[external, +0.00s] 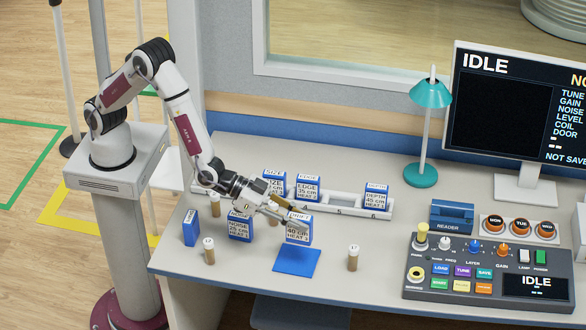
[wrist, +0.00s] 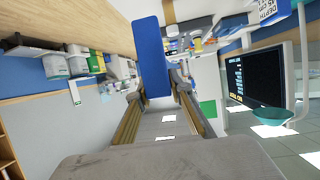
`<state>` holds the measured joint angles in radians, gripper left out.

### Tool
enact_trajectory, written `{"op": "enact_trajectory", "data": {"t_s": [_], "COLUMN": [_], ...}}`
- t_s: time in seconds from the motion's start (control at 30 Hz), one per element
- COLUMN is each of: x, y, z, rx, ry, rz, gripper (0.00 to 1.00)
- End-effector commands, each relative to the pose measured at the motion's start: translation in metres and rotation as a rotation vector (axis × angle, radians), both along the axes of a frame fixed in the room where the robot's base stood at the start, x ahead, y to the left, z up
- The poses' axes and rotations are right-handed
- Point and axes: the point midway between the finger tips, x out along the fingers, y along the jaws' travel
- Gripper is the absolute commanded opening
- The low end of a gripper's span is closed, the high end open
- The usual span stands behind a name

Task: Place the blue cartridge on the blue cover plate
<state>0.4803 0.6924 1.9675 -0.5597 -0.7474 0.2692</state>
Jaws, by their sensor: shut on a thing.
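My gripper (external: 285,213) is shut on a blue cartridge (external: 299,229) with a white printed label. The cartridge is upright, and its lower end shows at the far edge of the flat blue cover plate (external: 296,264) on the table. I cannot tell whether it touches the plate or hangs just above it. In the wrist view the held cartridge is a blue block (wrist: 152,55) between the fingertips (wrist: 165,88). The cover plate is not recognisable in the wrist view. The near part of the plate is bare.
A labelled cartridge (external: 240,227) and another blue one (external: 191,227) stand left of the plate. Small capped vials stand left (external: 209,252) and right (external: 352,258). A white rack (external: 338,203) with cartridges lies behind. The control console (external: 488,272) and reader (external: 451,215) are at right.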

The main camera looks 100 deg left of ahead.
Motion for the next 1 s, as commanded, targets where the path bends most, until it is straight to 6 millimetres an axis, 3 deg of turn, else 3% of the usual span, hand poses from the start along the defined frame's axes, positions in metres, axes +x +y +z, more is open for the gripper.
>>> {"op": "enact_trajectory", "data": {"t_s": [0.27,0.73,1.0], "x": [-0.014,-0.013,-0.013], "y": [0.031,0.032,0.032], "z": [-0.005,-0.006,-0.029], "rx": [-0.001,0.000,0.001], "ry": [-0.003,-0.001,0.002], "rz": [0.079,0.078,0.079], "gripper": [0.00,0.00,0.00]}}
